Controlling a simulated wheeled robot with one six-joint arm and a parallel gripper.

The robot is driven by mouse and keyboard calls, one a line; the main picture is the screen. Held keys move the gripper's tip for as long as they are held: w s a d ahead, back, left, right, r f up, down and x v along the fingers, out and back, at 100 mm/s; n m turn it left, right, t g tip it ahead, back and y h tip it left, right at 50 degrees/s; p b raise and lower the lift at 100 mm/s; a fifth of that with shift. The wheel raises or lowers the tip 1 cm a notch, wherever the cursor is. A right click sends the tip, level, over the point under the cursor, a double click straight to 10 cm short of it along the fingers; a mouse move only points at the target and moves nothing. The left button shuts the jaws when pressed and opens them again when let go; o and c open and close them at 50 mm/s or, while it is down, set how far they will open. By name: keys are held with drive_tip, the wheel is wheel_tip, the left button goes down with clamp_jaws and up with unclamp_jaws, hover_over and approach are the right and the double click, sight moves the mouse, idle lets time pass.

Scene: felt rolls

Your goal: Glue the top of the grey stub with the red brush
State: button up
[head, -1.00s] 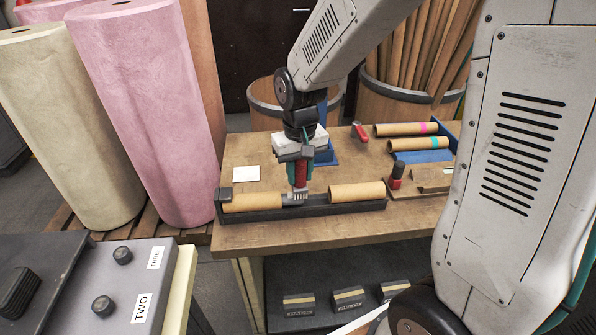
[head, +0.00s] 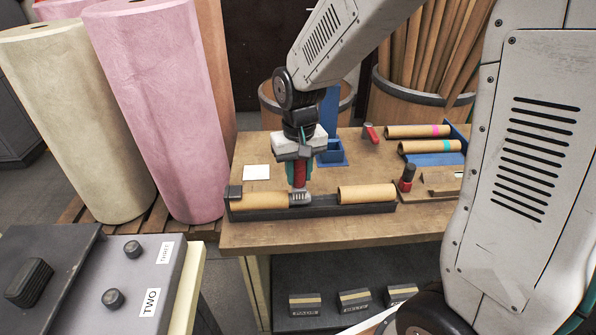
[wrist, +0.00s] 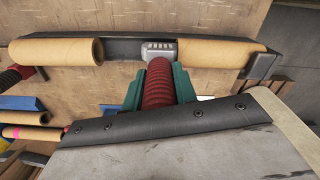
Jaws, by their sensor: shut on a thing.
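My gripper (head: 300,160) is shut on the red ribbed handle of the brush (head: 300,174), which also shows in the wrist view (wrist: 158,82). The brush points down, its pale bristles over the grey stub (head: 295,204). The stub sits at the right end of the left cardboard tube (head: 260,198), in a dark trough (head: 325,211). The brush head hides most of the stub, and I cannot tell whether the bristles press on it. A second cardboard tube (head: 366,194) lies in the trough to the right, with a gap between.
Large felt rolls (head: 155,110) stand left of the bench.

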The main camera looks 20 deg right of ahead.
drive_tip(key=shift+s+d+f, duration=0.1)
drive_tip(key=shift+s+d, duration=0.1)
drive_tip(key=shift+d, duration=0.45)
drive_tip(key=shift+s+d, duration=0.2)
drive_tip(key=shift+d, duration=0.4)
drive_tip(key=shift+r, duration=0.85)
wheel_tip(320, 180, up, 5)
